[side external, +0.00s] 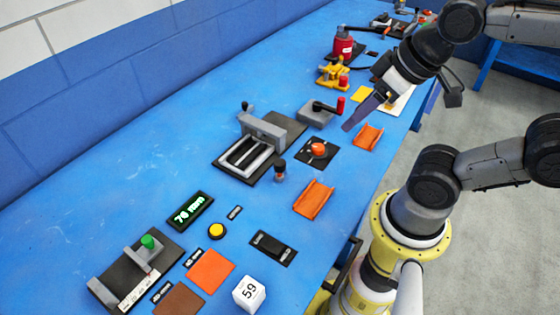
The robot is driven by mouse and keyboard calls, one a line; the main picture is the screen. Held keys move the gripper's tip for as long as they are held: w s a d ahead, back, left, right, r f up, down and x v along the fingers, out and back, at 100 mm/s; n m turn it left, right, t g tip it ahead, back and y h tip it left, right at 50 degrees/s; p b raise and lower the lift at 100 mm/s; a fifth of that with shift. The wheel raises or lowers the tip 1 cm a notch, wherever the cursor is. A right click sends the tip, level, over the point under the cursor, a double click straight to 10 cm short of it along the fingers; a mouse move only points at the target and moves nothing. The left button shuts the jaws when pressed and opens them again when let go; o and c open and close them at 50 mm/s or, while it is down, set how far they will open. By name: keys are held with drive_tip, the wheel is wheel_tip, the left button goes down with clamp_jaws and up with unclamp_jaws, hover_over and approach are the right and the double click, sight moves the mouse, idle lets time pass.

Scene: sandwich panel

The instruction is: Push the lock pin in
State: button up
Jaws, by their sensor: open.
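My gripper (363,112) hangs in the air over the right side of the blue bench, fingers pointing down and left, open, with nothing seen between them. A grey clamp-like fixture with rails (246,154) stands on a black plate in the middle of the bench. A small dark upright pin (244,106) shows at its far left end. A short dark-topped peg (280,168) stands at its near right corner. I cannot tell which of these is the lock pin. The gripper is apart from both, to their right.
A green-knobbed slider (148,242), display (190,211), yellow button (216,231) and numbered cube (248,293) are nearer. The bench's left side is clear.

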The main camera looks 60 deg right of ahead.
drive_tip(key=shift+o, duration=0.2)
drive_tip(key=shift+r, duration=0.15)
drive_tip(key=n+g, duration=0.2)
drive_tip(key=g, duration=0.3)
hover_over(279, 162)
wheel_tip(279, 162, down, 7)
drive_tip(key=shift+g, duration=0.3)
wheel_tip(279, 162, down, 14)
drive_tip(key=shift+f, duration=0.25)
clamp_jaws()
idle(0.5)
